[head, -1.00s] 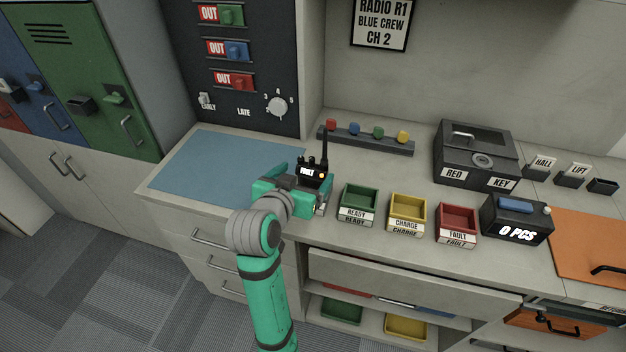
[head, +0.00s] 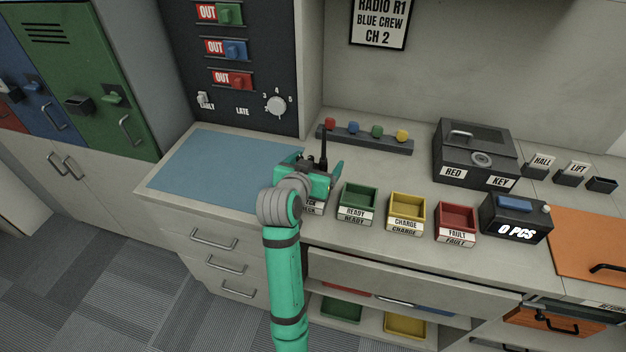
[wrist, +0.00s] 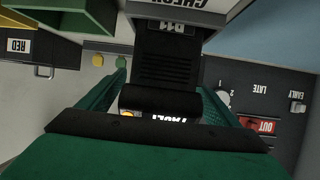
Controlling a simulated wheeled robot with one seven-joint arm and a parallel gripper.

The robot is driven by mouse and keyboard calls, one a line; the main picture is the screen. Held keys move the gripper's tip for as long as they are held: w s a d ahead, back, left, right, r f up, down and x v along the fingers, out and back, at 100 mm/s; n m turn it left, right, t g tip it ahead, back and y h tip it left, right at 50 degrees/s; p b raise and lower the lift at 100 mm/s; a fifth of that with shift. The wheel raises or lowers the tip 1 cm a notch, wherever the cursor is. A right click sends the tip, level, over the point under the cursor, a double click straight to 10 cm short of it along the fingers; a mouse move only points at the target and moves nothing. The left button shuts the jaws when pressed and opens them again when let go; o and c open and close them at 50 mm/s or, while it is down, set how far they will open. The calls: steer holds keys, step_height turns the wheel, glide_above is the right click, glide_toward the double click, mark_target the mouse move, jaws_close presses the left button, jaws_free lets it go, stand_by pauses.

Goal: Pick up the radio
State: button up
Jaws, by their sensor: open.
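The radio is a black handset with a thin upright antenna (head: 323,150). My gripper (head: 311,174) hides most of its body in the head view. In the wrist view the radio (wrist: 168,60) lies between the two green fingers of my gripper (wrist: 166,92), with its screen reading FAULT partly visible. The fingers are apart, one on each side of the radio; I cannot tell whether either touches it. A pale holder marked CHECK (wrist: 185,14) is close by the radio's far end in the wrist view.
Green READY (head: 357,217), yellow CHARGE (head: 405,228) and red FAULT (head: 456,236) bins stand to the right. A blue mat (head: 215,165) lies left. Behind is a rack (head: 365,142) with coloured knobs. A dark key box (head: 475,165) stands farther right.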

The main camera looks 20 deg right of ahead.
steer(key=shift+c, duration=0.3)
steer(key=c, duration=1.4)
